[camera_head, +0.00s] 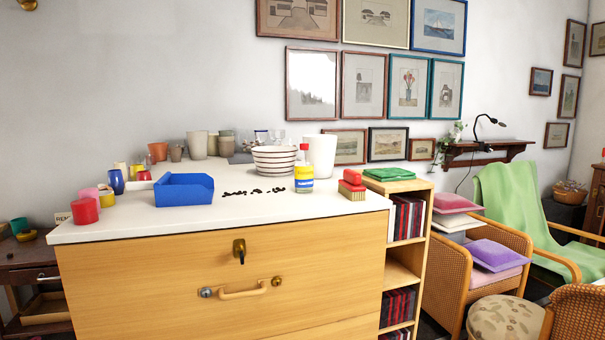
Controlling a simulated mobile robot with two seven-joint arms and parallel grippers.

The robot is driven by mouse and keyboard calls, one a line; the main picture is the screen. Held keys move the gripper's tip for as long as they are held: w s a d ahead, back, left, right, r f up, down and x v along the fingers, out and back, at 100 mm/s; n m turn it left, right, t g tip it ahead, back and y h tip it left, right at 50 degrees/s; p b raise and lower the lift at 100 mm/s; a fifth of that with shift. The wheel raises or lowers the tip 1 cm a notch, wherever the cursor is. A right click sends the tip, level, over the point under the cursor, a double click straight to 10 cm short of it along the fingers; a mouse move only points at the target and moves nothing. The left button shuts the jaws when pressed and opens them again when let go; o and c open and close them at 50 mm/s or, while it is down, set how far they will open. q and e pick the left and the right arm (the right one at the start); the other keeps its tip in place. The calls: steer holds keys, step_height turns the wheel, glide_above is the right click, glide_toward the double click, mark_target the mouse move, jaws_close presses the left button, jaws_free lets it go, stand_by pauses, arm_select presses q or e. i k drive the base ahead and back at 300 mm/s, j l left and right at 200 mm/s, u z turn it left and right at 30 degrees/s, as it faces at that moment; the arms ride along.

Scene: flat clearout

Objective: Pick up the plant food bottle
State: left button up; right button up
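A small bottle (304,180) with a red cap and a yellow and blue label stands upright on the white top of the wooden drawer cabinet (130,222). It appears to be the plant food bottle, but its lettering is too small to read. It stands right of the striped bowl (275,161) and in front of the white pot (320,150). Neither of my grippers is in view.
A blue open bin (184,192) stands left on the top, with dark bits (255,191) scattered between it and the bottle. A red brush-like block (352,185) lies right of the bottle. Several pots and cups crowd the back and left. The front strip is clear.

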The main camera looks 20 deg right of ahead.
mark_target(304, 166)
steer(key=i+l, duration=0.15)
steer(key=l, duration=0.2)
steer(key=i+l, duration=0.15)
steer(key=l, duration=0.2)
steer(key=i+l, duration=0.15)
steer(key=l, duration=0.2)
steer(key=i+u, duration=0.05)
